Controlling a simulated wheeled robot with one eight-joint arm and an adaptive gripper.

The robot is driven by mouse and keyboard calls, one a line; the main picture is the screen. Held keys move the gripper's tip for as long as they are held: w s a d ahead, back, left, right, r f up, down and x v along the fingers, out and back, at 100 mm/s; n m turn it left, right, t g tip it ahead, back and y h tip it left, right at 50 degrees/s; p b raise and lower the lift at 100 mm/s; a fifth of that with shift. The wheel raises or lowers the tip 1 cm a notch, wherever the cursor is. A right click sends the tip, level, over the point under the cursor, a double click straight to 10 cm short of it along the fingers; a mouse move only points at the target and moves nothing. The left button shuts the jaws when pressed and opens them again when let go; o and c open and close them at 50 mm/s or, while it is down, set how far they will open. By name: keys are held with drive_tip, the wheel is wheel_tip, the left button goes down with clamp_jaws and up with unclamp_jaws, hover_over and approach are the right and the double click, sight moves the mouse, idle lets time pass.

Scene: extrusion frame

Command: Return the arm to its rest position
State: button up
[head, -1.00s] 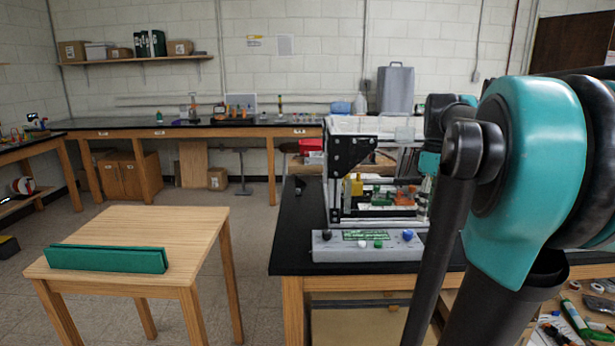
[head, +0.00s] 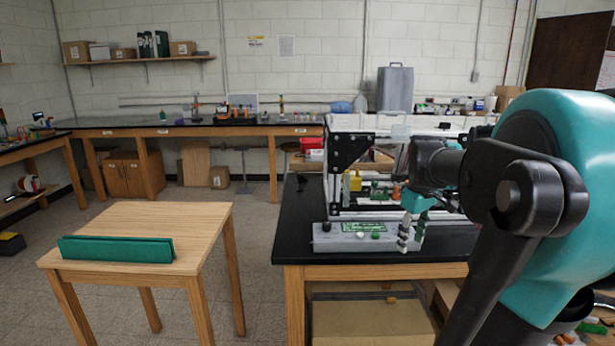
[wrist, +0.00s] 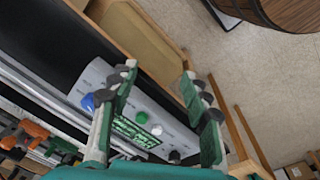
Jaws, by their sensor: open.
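My gripper (head: 411,231) hangs at the end of my arm in the head view, just in front of the right part of the grey button panel (head: 347,243). Its two fingers are apart with nothing between them. In the wrist view the open fingers of my gripper (wrist: 158,92) show above the panel (wrist: 172,122), which has a blue, a green and a white button and a green label. The gap between fingertips and panel cannot be judged exactly. In the head view the fingers hide the panel's right end.
The panel stands on a black-topped bench (head: 300,240) before an aluminium extrusion frame (head: 329,175). A small wooden table (head: 150,220) with a green folder-like object (head: 115,249) stands at left. Open floor lies between table and bench. A long bench (head: 240,133) lines the back wall.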

drive_tip(key=s+a+f+m+t, duration=0.1)
drive_tip(key=s+a+f+m, duration=0.2)
drive_tip(key=f, duration=0.6)
drive_tip(key=s+a+f+m+t, duration=0.2)
drive_tip(key=s+a+f, duration=0.3)
drive_tip(key=s+f, duration=0.3)
wheel_tip(320, 180, down, 2)
drive_tip(key=shift+a+f+m, duration=0.1)
drive_tip(key=shift+a+m, duration=0.2)
drive_tip(key=shift+m, duration=0.5)
